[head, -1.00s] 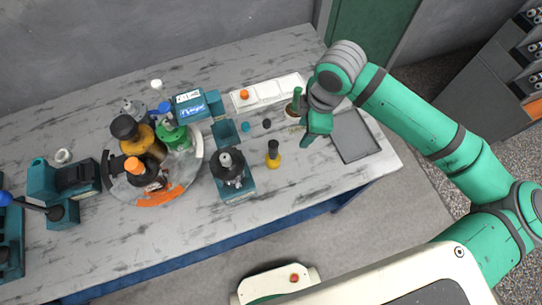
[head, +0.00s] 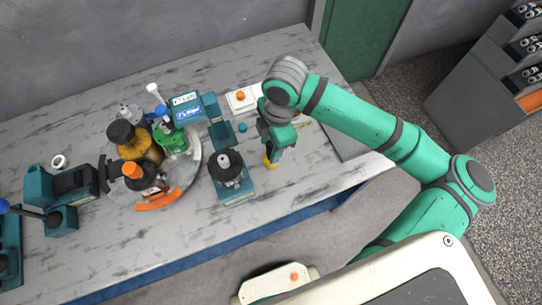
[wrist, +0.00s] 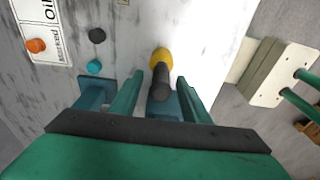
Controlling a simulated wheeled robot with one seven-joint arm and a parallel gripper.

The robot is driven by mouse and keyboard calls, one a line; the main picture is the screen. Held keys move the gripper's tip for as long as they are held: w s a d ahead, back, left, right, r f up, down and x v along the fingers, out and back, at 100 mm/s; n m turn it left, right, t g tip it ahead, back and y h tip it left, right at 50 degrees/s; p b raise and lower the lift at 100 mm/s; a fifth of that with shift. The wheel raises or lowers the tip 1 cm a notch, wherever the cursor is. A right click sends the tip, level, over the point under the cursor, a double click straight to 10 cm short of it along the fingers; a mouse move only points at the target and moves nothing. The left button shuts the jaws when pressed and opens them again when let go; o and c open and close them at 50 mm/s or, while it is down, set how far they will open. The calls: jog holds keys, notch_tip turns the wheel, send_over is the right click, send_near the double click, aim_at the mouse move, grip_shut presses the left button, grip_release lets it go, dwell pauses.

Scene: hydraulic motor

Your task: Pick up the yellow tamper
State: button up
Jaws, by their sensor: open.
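The yellow tamper (head: 269,162) stands on the marble table, right of the black-topped teal device. In the wrist view the tamper (wrist: 161,60) shows a yellow base and a dark handle that points toward the camera. My gripper (head: 272,150) is above and around the tamper's upper part in the head view, hiding its handle. In the wrist view my gripper (wrist: 157,88) is open, with one teal finger on each side of the dark handle. I cannot tell whether either finger touches it.
The black-topped teal device (head: 229,170) stands close to the left of the tamper. A round tray (head: 190,180) with several bottles and parts is farther left.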

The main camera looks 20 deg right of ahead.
aim_at(269, 153)
jog(key=shift+a+f, duration=0.2)
jog(key=shift+f, duration=1.65)
grip_shut()
jog(key=shift+r, duration=0.1)
